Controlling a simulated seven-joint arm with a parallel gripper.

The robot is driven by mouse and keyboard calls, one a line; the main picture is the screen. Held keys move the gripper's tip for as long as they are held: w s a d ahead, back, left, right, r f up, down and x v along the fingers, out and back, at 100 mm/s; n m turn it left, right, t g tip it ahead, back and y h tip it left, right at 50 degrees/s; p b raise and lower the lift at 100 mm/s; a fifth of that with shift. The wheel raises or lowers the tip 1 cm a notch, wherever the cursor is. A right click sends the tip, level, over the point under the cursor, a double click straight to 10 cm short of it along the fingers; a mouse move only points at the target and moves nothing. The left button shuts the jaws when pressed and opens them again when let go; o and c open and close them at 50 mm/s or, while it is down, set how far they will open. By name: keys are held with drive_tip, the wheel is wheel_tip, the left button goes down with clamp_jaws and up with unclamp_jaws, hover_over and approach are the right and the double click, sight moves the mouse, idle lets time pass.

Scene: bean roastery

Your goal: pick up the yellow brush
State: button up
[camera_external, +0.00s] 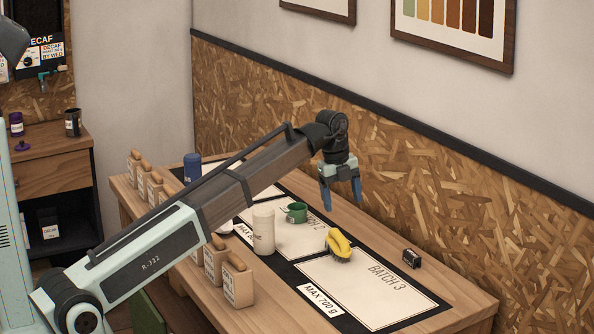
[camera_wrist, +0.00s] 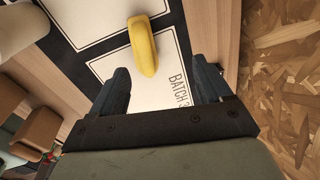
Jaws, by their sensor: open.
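The yellow brush (camera_external: 339,245) lies on the dark mat, at the border between the second white panel and the BATCH 3 panel. Its yellow handle is up and dark bristles show below. In the wrist view the brush (camera_wrist: 143,45) lies ahead of the fingers, roughly between them in line.
A small black object (camera_external: 411,259) lies to the right. A blue canister (camera_external: 192,167) stands farther left.

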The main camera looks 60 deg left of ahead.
sight(339, 235)
drive_tip(key=shift+s+d+f+m+g+y, duration=0.1)
drive_tip(key=shift+s+d+f+g+y, duration=0.2)
drive_tip(key=shift+f, duration=1.8)
drive_tip(key=shift+s+d+f+m+g+y, duration=0.1)
drive_tip(key=shift+s+d+f+g+y, duration=0.2)
drive_tip(key=shift+f, duration=1.8)
drive_tip(key=shift+s+d+f+m+g+y, duration=0.15)
drive_tip(key=shift+f+y, duration=0.25)
drive_tip(key=shift+f, duration=1.7)
drive_tip(key=c, duration=1.1)
drive_tip(key=shift+r, duration=0.15)
